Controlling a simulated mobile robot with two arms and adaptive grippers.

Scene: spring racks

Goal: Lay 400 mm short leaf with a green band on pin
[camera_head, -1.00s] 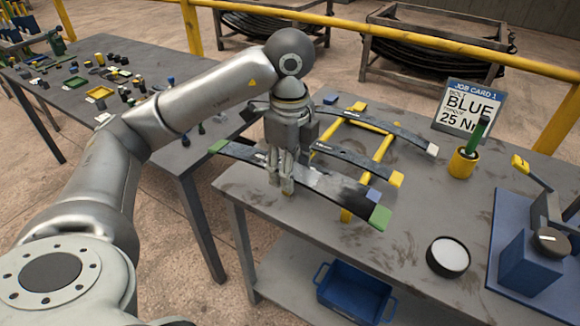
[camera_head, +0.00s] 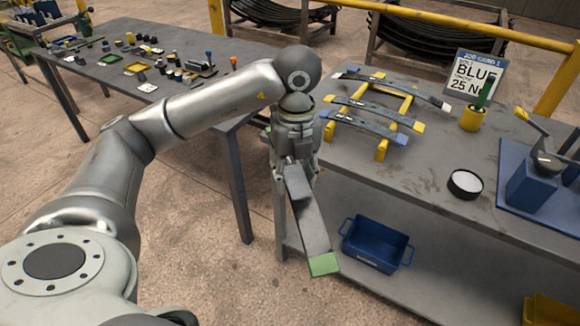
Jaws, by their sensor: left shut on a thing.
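My left gripper (camera_head: 294,180) is shut on a dark grey leaf (camera_head: 309,222) with a green end band (camera_head: 323,264). The leaf slants down toward the camera, clear of the right table's left edge. The gripper and wrist hide its far part; a bit of green shows behind the wrist. Which part is the pin is unclear; on the left table (camera_head: 232,34) a small dark fixture (camera_head: 200,70) has a blue-topped upright (camera_head: 208,57), and an orange-topped piece (camera_head: 234,62) stands beside it. My right gripper is not in view.
On the right table (camera_head: 420,185), a yellow rack (camera_head: 382,148) bears leaves banded white (camera_head: 390,88), yellow (camera_head: 372,112) and blue (camera_head: 364,130). A round tin (camera_head: 465,184), a yellow cup (camera_head: 472,119) and a blue vise (camera_head: 533,185) stand there. A blue bin (camera_head: 375,245) is below.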

